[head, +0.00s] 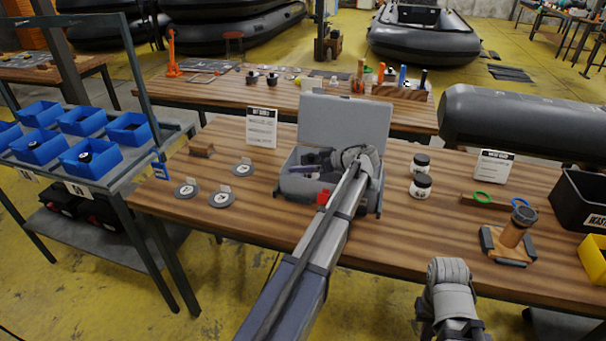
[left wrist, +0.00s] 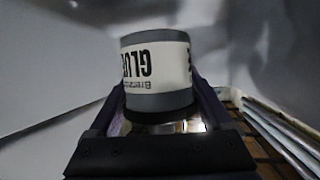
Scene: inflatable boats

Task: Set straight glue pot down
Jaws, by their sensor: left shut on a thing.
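My left gripper (head: 312,162) is inside the open grey case (head: 345,118), whose lid stands up at the back. In the left wrist view its two fingers (left wrist: 162,112) are shut on a glue pot (left wrist: 158,70). The pot is grey with a pale label, and its "GLUE" lettering appears upside down in that view. In the head view my arm and the case wall largely hide the pot. Whether it touches the case floor cannot be told. Part of my right arm shows at the bottom right, but its gripper is not visible.
Two white jars with black lids (head: 421,186) stand right of the case. A wooden stand (head: 513,238), a black bin (head: 580,204) and a yellow bin (head: 594,262) are at the right.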

